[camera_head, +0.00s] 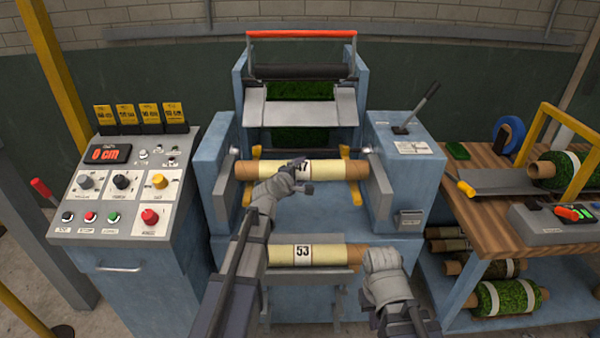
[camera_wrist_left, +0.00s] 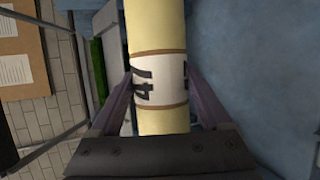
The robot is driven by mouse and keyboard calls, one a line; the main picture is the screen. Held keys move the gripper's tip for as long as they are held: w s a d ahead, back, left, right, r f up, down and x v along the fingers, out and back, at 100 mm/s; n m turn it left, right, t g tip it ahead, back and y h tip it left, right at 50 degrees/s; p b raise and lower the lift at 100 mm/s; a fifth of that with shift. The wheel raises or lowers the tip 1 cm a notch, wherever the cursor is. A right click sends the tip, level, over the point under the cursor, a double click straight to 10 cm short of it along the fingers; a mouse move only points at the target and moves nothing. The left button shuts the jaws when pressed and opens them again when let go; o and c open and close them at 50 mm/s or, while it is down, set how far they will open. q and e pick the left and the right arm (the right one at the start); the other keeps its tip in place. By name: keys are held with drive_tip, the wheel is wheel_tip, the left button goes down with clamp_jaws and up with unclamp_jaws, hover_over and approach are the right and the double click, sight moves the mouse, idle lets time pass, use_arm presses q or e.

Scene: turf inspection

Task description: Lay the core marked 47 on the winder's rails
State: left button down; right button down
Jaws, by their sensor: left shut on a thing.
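The core marked 47 (camera_head: 330,169) is a cream tube with brown ends and a white label. It lies level across the winder (camera_head: 290,215), between the side housings. Its ends are by the yellow rails (camera_head: 356,192); I cannot tell whether it touches them. My left gripper (camera_head: 298,178) is shut on this core at its label. In the left wrist view the fingers (camera_wrist_left: 160,95) sit on both sides of the core (camera_wrist_left: 157,30). My right gripper (camera_head: 375,300) is low at the front right, apart from the cores; its fingers cannot be made out.
A core marked 53 (camera_head: 325,255) lies on the front cradle below, partly behind my left arm. A control console (camera_head: 130,190) stands at left. At right is a wooden table (camera_head: 480,220) with a turf roll (camera_head: 555,168), and more rolls lie on its lower shelf.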

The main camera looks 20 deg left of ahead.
use_arm(q)
drive_tip(key=shift+f+b, duration=0.4)
drive_tip(key=shift+f, duration=0.3)
unclamp_jaws()
